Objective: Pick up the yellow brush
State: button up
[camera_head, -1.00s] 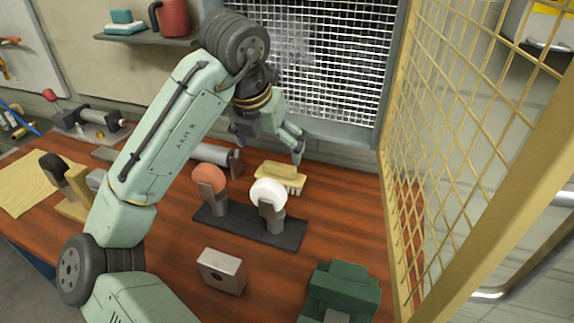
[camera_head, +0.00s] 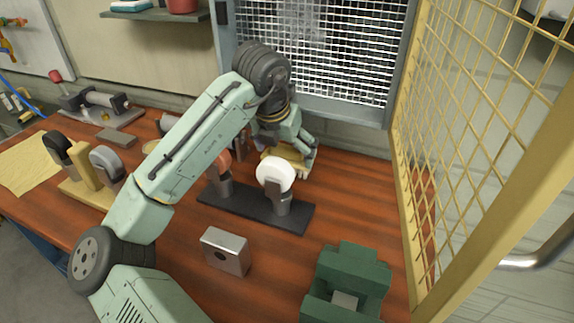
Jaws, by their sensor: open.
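The yellow brush (camera_head: 284,155) lies on the wooden bench, behind the stand with the white disc. My gripper (camera_head: 290,155) is down at the brush, with fingers on either side of its block as far as I can see. The gripper is open. My fingers and wrist hide part of the brush, and whether they touch it cannot be told.
A dark stand with an orange disc (camera_head: 224,163) and a white disc (camera_head: 275,173) stands just in front of the brush. A metal block (camera_head: 226,251) and a green vise-like block (camera_head: 345,280) sit nearer. A yellow mesh panel (camera_head: 465,110) rises at the right. Bench right of the brush is clear.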

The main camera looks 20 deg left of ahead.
jog(key=shift+r, duration=0.1)
jog(key=shift+c, duration=0.4)
jog(key=c, duration=1.2)
